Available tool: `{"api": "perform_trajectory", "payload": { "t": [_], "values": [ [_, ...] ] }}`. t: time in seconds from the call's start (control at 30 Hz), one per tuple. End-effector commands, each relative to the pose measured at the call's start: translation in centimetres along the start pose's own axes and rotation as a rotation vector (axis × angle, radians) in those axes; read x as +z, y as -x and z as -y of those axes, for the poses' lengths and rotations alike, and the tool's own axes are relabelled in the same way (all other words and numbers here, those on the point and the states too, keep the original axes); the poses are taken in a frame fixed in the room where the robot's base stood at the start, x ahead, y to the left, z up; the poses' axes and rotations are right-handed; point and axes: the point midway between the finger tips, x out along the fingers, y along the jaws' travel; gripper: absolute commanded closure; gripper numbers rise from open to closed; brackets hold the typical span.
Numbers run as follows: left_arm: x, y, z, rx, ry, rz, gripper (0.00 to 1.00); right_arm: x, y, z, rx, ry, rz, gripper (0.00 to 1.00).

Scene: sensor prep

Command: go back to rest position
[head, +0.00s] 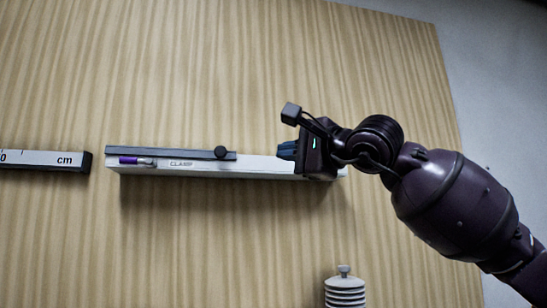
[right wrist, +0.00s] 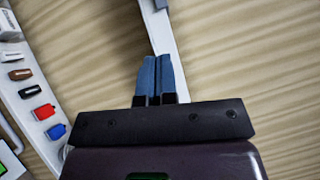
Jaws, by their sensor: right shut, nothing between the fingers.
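My right gripper (head: 287,150) is at the right end of a long white block marked like "CLAMP" (head: 228,166). Its blue fingers are shut together with nothing between them, as the right wrist view also shows (right wrist: 154,72). Whether the fingers touch the block is unclear. The gripper and wrist hide part of the block's right end. A dark bar with a round black knob (head: 221,153) lies along the block. A small purple and silver piece (head: 136,161) lies at the block's left end. My left gripper is in neither view.
A ruler marked "cm" (head: 45,160) lies at the left. A white ribbed object (head: 344,290) stands at the lower right. The right wrist view shows a white strip (right wrist: 22,85) with several coloured pieces. Bare wooden table (head: 200,250) lies below the block.

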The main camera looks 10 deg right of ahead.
Motion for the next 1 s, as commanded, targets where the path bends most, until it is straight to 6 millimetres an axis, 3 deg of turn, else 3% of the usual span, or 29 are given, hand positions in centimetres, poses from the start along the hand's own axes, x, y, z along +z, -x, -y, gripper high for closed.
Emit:
{"api": "perform_trajectory", "payload": {
  "t": [0.37,0.53,0.83,1.0],
  "values": [
    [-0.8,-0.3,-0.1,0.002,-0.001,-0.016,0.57,0.1,0.7,0.0,-0.001,-0.003,0.001,1.00],
    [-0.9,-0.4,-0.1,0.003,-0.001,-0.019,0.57,1.0,0.7,0.5,-0.028,-0.105,0.062,1.00],
    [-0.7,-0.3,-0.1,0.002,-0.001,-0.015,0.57,8.6,3.0,2.2,0.011,-0.644,0.510,1.00],
    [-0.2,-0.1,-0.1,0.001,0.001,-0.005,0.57,9.9,3.5,0.5,0.109,-1.085,0.737,1.00]
  ]
}}
